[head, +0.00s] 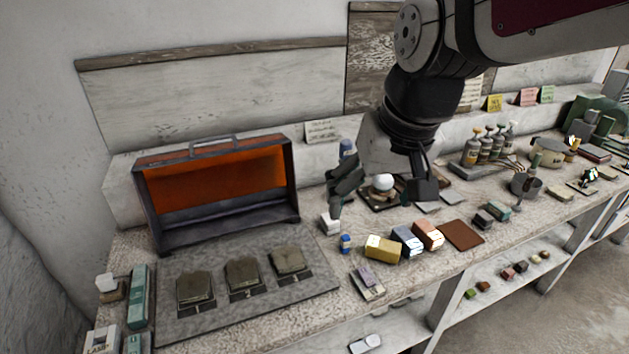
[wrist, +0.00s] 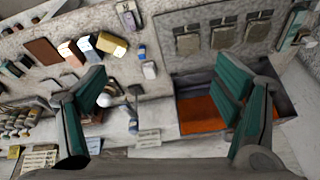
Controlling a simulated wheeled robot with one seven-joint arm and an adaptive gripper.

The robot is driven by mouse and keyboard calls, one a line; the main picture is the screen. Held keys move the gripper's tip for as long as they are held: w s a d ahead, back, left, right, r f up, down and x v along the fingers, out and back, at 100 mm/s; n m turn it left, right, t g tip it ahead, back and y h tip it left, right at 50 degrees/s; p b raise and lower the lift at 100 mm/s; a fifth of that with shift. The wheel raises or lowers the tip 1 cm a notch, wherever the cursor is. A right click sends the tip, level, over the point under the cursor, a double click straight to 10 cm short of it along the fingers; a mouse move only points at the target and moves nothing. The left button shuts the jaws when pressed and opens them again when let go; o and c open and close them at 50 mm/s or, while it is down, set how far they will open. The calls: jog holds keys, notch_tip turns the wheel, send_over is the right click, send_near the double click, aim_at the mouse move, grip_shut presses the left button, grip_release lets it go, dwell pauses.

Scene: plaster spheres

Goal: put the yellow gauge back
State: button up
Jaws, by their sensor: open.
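A yellow block (head: 382,248), which looks like the yellow gauge, lies on the bench near its front edge, left of a blue block (head: 407,240) and a red block (head: 428,234). The yellow block also shows at the upper left in the wrist view (wrist: 112,45). A flat brown pad (head: 461,235) lies bare to the right of the red block. My gripper (head: 382,198) is open and empty, above the bench behind the blocks. Its fingers stand wide apart in the wrist view (wrist: 162,82), with no block between them.
A white sphere (head: 383,182) on a dark stand is close to my gripper. An open orange-lined case (head: 218,190) stands at left, behind a grey slab (head: 235,310) with three dark plates.

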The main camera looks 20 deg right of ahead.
jog(key=s+a+n+t, duration=0.1)
jog(key=s+a+n, duration=0.1)
jog(key=s, duration=0.6)
jog(key=shift+a+r, duration=0.35)
jog(key=shift+a, duration=0.1)
